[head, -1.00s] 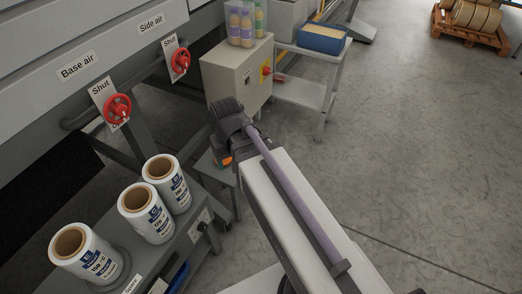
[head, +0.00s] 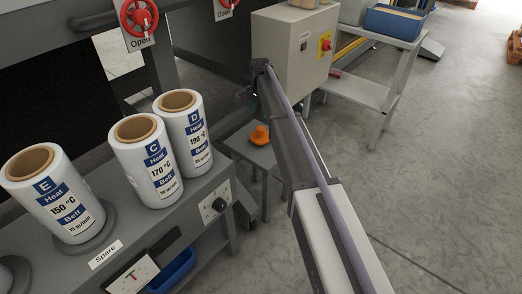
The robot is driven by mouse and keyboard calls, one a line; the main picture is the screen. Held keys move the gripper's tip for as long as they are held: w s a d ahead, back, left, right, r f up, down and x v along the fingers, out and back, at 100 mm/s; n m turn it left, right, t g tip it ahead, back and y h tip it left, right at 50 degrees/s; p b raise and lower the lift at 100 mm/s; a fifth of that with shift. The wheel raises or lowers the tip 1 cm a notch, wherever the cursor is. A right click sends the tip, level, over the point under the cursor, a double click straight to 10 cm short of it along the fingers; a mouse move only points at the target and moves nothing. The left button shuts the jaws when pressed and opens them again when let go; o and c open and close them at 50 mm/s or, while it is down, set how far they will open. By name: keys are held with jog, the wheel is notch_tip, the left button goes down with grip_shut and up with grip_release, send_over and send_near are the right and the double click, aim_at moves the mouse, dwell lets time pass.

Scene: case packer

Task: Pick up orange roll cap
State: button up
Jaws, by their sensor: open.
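The orange roll cap (head: 260,135) lies on a small grey stand (head: 250,152), just right of the white rolls. It is a low, rounded orange piece with a raised top. My gripper (head: 244,93) is small and dark at the far end of my arm, above and slightly left of the cap in the picture. It is open and apart from the cap. Its fingers are hard to make out against the dark machine behind.
White film rolls E (head: 54,196), C (head: 147,158) and D (head: 187,133) stand on a grey bench at left. A grey control box (head: 288,48) stands behind the stand. A blue bin (head: 397,22) sits on a side table. Red valve wheels (head: 138,15) are above. Floor at right is clear.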

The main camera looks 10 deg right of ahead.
aim_at(260, 128)
notch_tip(260, 128, down, 11)
jog(key=b, duration=1.1)
jog(key=shift+r, duration=0.3)
jog(key=shift+c, duration=0.3)
jog(key=c, duration=1)
